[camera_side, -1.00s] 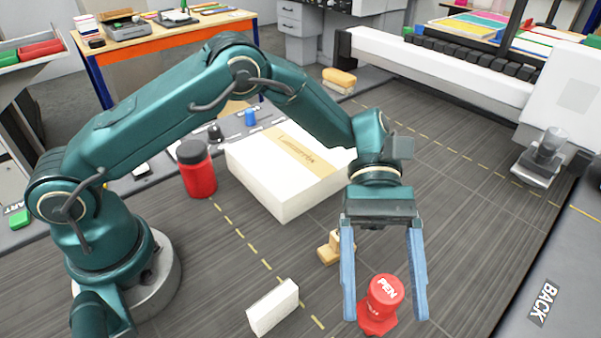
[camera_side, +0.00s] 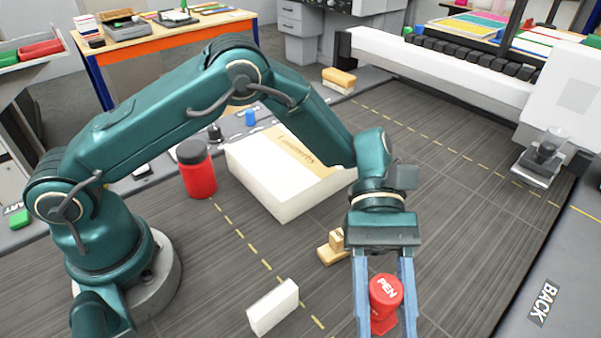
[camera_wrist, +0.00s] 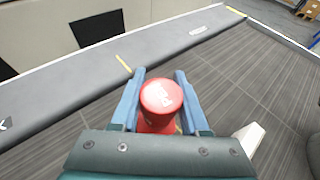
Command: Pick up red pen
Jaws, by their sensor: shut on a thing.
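The red pen (camera_side: 384,292) is a stout red piece with "PEN" in white on its round top. It stands upright on the dark table near the front. My gripper (camera_side: 387,318) points down around it, with one blue finger on each side, shut on the pen. In the wrist view, the pen (camera_wrist: 160,97) sits between the two fingers of my gripper (camera_wrist: 157,85). Its lower part is partly hidden, and I cannot tell if it is clear of the table.
A white block (camera_side: 273,307) stands left of the pen. A small wooden piece (camera_side: 333,248) lies behind it. A large white box (camera_side: 280,190) and a red jar with a dark lid (camera_side: 198,170) are farther back. The table right of the pen (camera_side: 470,230) is clear.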

